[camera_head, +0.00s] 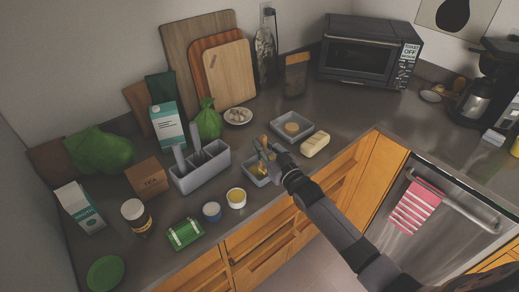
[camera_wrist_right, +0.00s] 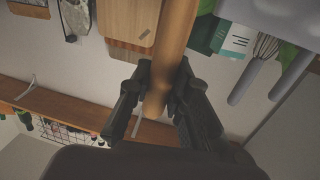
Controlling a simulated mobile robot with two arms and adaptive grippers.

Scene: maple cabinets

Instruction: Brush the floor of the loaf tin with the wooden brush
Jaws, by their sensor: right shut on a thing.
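My right gripper (camera_head: 273,155) is shut on the wooden brush (camera_head: 264,143), whose handle also shows between the fingers (camera_wrist_right: 160,95) in the right wrist view as a thick wooden shaft (camera_wrist_right: 176,45). A small grey tin (camera_head: 249,176), which looks like the loaf tin, stands on the counter below the gripper. The brush's lower end is at or above this tin, with something yellowish there; I cannot tell whether it touches the tin floor. My gripper and arm hide the tin's right side. My left gripper is in neither view.
A second grey tin (camera_head: 282,135) with a round tan thing stands just behind, and a pale yellow block (camera_head: 315,144) lies right of it. A grey utensil holder (camera_head: 181,185) stands left. Open counter lies toward the oven (camera_head: 357,62).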

